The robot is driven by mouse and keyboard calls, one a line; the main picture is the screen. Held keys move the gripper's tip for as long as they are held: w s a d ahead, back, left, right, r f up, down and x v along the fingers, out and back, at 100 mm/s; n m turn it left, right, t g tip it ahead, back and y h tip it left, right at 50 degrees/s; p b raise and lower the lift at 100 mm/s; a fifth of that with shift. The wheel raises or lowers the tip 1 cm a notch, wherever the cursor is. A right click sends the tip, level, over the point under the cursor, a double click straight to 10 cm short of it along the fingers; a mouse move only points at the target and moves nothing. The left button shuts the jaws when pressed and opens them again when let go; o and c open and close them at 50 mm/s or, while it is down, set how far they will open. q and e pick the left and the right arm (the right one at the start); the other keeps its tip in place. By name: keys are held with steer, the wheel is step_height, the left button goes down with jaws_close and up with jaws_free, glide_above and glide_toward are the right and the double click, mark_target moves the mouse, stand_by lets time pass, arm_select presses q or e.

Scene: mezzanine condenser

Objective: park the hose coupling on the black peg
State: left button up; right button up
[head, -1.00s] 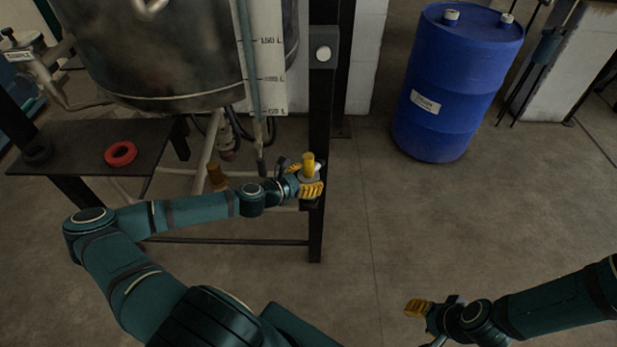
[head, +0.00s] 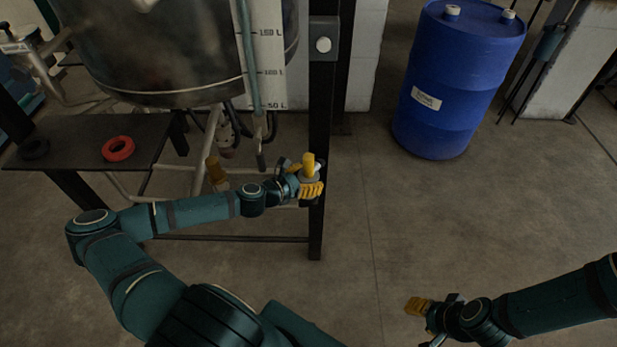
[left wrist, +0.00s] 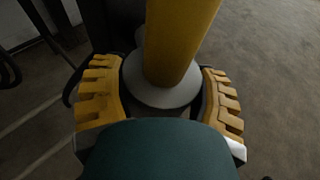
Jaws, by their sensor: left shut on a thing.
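A yellow cylinder with a grey collar (head: 308,163), which looks like the hose coupling, stands upright in my left gripper (head: 303,187), beside the dark frame post. In the left wrist view, the yellow cylinder (left wrist: 178,45) rises through its round grey collar (left wrist: 162,88). The yellow fingers of my left gripper (left wrist: 163,100) are shut on the collar from both sides. The underside of the collar is hidden. I cannot pick out the black peg with certainty. My right gripper (head: 420,308) is at the lower right, apart from everything; its finger gap is not clear.
A steel tank (head: 180,55) stands on a dark frame with a post (head: 317,130). Another yellow-brown cylinder (head: 214,170) is behind my left forearm. A dark shelf (head: 85,150) holds a red ring (head: 118,148) and a black ring (head: 34,149). A blue drum (head: 455,80) stands right; floor between is clear.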

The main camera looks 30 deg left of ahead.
arm_select(q)
steer(key=shift+f, duration=0.3)
steer(key=o, duration=1.4)
steer(key=shift+s, duration=0.1)
steer(key=v, duration=1.2)
